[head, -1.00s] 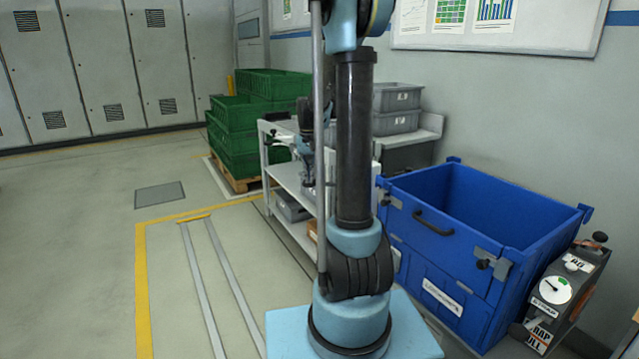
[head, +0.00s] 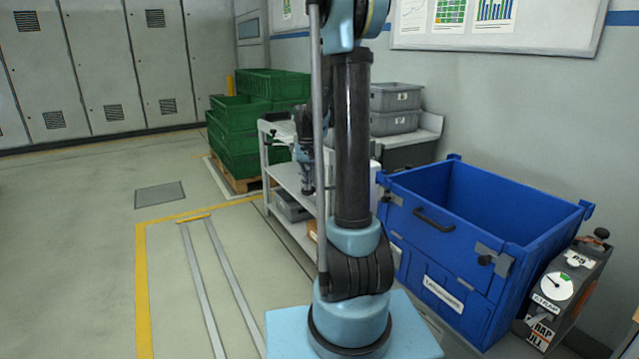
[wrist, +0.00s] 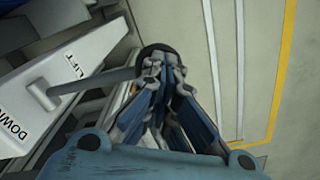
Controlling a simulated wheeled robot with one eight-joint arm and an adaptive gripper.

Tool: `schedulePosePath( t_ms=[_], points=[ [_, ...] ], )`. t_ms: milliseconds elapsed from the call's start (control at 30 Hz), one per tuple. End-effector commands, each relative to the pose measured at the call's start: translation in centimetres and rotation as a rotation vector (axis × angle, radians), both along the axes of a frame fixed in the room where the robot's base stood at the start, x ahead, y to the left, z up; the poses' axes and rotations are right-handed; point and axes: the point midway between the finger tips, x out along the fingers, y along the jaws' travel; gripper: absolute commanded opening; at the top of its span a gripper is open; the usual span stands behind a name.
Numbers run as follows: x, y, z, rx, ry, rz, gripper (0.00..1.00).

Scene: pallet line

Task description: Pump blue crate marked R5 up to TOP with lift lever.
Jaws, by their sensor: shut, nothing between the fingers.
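The blue crate (head: 420,247) stands at the right in the head view, open at the top. Its front label is too small to read. In the wrist view, a light housing (wrist: 82,75) carries the words LIFT and DOWN. A grey lever rod (wrist: 95,82) sticks out of it, ending in a dark round knob (wrist: 148,52) by my fingertips. My gripper (wrist: 166,62) is shut and appears empty beside the knob; I cannot tell whether they touch. In the head view my gripper (head: 307,188) hangs left of my arm column, in front of the white shelf.
A dark box with a dial (head: 556,287) stands right of the crate. Green crates (head: 237,150) sit on a pallet behind. The floor at left, with yellow lines and rails, is clear.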

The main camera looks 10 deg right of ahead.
Motion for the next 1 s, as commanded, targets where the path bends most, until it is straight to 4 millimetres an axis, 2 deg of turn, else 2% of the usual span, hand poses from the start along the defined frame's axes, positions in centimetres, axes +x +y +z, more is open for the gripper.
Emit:
schedulePosePath(
  t_ms=[467,767,1000],
  points=[
    [-0.1,0.1,-0.7,0.0,0.0,0.0,0.0],
    [-0.1,0.3,-2.2,0.0,0.0,0.0,0.0],
    [-0.1,0.3,-2.3,0.0,0.0,0.0,0.0]
  ],
)
